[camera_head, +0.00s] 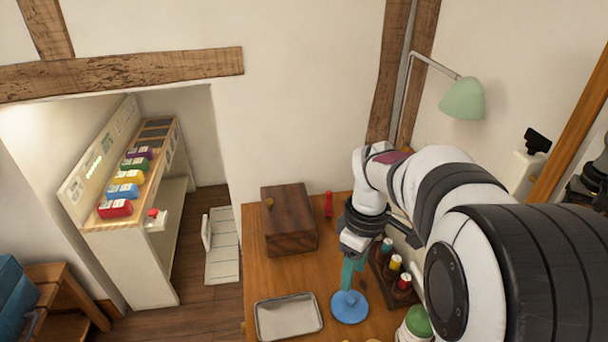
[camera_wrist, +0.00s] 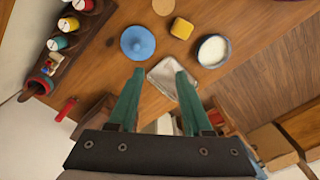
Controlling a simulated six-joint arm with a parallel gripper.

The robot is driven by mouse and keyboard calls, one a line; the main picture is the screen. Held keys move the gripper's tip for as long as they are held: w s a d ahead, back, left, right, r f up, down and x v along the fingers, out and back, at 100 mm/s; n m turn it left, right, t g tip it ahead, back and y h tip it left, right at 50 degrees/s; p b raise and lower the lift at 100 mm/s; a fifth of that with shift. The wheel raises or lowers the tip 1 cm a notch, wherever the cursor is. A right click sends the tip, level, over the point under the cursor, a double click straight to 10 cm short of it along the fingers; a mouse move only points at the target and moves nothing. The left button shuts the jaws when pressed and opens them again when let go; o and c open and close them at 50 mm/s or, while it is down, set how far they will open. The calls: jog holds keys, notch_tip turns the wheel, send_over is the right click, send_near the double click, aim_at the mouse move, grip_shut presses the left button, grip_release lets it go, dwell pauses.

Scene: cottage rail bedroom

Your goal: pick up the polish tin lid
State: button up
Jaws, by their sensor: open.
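A blue round lid with a small knob (camera_head: 349,308), which looks like the polish tin lid, lies on the wooden table; it also shows in the wrist view (camera_wrist: 138,43). My gripper (camera_head: 346,284) has teal fingers and hangs over the lid in the head view. In the wrist view my gripper (camera_wrist: 160,76) is open and empty, and the lid lies beyond the fingertips, toward the left finger. A round tin with pale contents (camera_wrist: 212,50) stands to the right of the lid there. I cannot tell the exact height of the fingers above the lid.
A wooden rack with colored-capped bottles (camera_head: 379,262) stands close right of my gripper. A metal tray (camera_head: 262,322) lies left of the lid. A wooden box (camera_head: 289,222) and a red object (camera_head: 328,204) are behind. A yellow block (camera_wrist: 181,28) is near the lid.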

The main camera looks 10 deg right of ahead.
aim_at(350, 299)
jog(key=w+d+f+n, duration=0.1)
jog(key=f, duration=0.5)
jog(key=w+f+n, duration=0.1)
jog(key=w+f, duration=0.1)
jog(key=f, duration=0.4)
jog(key=w+d+f+n, duration=0.1)
jog(key=f, duration=0.5)
jog(key=shift+w+d+f, duration=0.35)
jog(key=shift+w, duration=0.05)
grip_shut()
